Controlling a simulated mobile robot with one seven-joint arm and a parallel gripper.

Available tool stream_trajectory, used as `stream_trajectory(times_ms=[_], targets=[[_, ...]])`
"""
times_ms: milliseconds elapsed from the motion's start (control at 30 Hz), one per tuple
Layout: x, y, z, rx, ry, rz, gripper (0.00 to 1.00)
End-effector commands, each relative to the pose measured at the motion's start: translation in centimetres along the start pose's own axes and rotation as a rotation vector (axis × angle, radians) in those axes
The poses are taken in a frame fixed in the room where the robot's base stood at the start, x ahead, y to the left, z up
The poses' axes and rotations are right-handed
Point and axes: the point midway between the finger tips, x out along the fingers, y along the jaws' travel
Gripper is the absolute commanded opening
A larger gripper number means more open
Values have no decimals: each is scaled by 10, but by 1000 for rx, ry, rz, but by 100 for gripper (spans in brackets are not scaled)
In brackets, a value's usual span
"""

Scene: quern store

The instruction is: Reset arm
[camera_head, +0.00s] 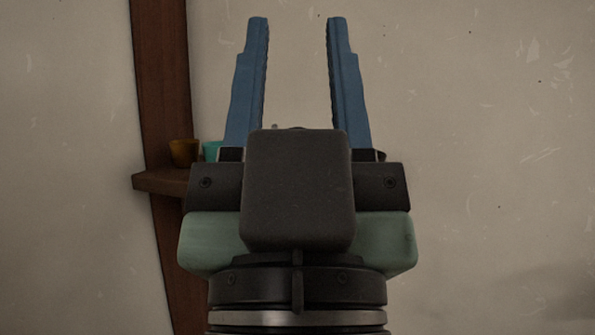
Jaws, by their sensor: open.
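My gripper (298,22) fills the middle of the head view, with its two blue fingers pointing up. The fingers are wide apart, and only the pale wall shows between them. The gripper is open and empty. Its dark housing and my wrist below it hide part of what lies behind.
A wooden shelf (158,181) sticks out behind my gripper at the left, beside a dark wooden post (163,85). An amber cup (184,152) and a teal cup (211,150), partly hidden, stand on it. The plain wall (490,130) at the right is clear.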

Motion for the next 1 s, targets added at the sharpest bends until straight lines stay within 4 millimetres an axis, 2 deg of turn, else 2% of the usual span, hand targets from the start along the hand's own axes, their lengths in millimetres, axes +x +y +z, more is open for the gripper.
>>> stream_trajectory(times_ms=[33,400,500,633,1000], targets=[[19,0,-18,0,0,0,44],[103,0,-98,-1,1,-1,44],[119,0,-113,0,1,-1,44],[128,-1,-121,0,0,-1,44],[125,0,-118,0,0,-1,44]])
